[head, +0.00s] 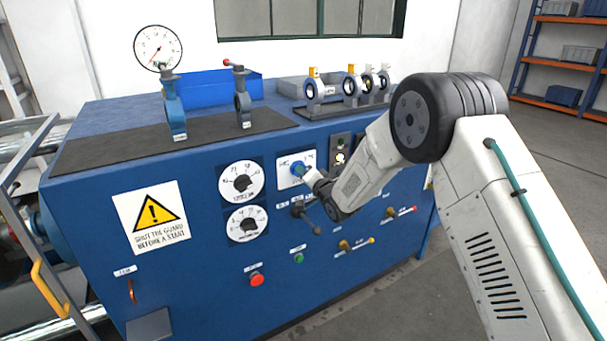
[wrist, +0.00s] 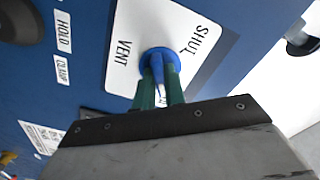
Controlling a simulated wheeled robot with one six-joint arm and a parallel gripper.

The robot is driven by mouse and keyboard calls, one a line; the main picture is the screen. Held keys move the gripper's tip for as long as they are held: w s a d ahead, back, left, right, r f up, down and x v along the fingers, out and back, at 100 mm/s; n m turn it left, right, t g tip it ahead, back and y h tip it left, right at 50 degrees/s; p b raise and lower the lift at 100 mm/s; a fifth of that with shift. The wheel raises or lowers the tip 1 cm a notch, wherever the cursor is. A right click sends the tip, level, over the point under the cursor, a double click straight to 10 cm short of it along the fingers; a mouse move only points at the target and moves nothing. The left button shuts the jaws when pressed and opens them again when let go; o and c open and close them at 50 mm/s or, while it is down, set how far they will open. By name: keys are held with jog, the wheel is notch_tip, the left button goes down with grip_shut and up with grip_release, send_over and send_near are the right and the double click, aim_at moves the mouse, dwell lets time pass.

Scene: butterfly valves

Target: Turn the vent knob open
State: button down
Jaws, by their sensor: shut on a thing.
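The vent knob (head: 297,168) is blue and sits on a white plate on the front of the blue cabinet. In the wrist view the knob (wrist: 157,62) stands on the white plate (wrist: 190,30), which reads VENT on one side and SHUT on the other. My gripper (head: 308,175) reaches the knob from the right. In the wrist view its two green fingers (wrist: 158,85) are shut on the knob's blue grip, one on each side. Part of the lettering between the fingers is hidden, and I cannot tell which mark the knob points to.
Two dials (head: 240,181) are left of the knob. A black lever (head: 305,214) is just below my gripper. A red button (head: 257,279) and a green button (head: 298,258) are lower down. Butterfly valves (head: 174,108) stand on the cabinet top.

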jog(key=shift+f+m, duration=0.1)
jog(key=shift+m, duration=0.5)
jog(key=c, duration=1.5)
grip_release()
jog(key=shift+o, duration=0.2)
jog(key=v, duration=0.7)
jog(key=shift+s+d, duration=0.25)
jog(key=shift+s, duration=0.1)
